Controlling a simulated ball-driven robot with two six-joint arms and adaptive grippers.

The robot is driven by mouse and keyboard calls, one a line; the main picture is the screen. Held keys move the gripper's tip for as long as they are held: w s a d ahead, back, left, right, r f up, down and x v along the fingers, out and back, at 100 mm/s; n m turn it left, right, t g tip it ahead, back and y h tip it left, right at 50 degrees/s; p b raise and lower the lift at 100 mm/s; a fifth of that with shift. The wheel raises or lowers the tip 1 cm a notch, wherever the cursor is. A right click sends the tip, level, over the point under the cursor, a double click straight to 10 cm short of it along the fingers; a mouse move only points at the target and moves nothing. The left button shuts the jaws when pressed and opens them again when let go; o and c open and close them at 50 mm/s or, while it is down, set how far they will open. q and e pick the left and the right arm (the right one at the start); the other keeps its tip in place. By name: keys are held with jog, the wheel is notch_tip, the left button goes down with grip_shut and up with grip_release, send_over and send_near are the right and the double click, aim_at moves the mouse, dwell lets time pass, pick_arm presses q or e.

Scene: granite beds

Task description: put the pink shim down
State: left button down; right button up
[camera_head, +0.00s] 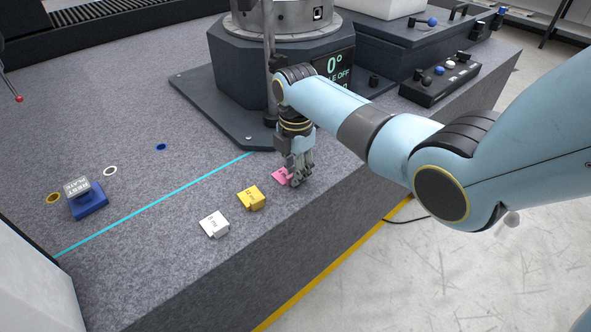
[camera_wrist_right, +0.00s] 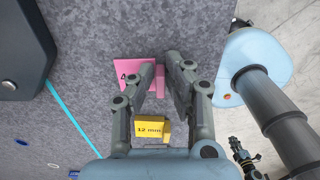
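The pink shim (camera_head: 281,176) is at my right gripper (camera_head: 298,180), near the bed's front edge, just beyond the yellow shim (camera_head: 251,198). In the right wrist view the pink shim (camera_wrist_right: 131,73) shows its flat marked plate at the left. Its upright tab sits between the fingertips of my right gripper (camera_wrist_right: 161,66), which look closed on it. The fingers hide part of the plate and tab. I cannot tell whether the shim touches the granite. My left gripper is not in view; only a thin probe with a red tip shows at the left edge.
A blue block with a grey top (camera_head: 86,199) stands at the left, near coloured rings. A cyan line (camera_head: 150,206) crosses the granite bed (camera_head: 130,285). A dark pedestal with a display (camera_head: 333,66) stands behind.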

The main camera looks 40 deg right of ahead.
jog(key=shift+o, duration=1.4)
jog(key=shift+r, duration=0.1)
notch_tip(320, 180, up, 12)
jog(key=p, duration=0.2)
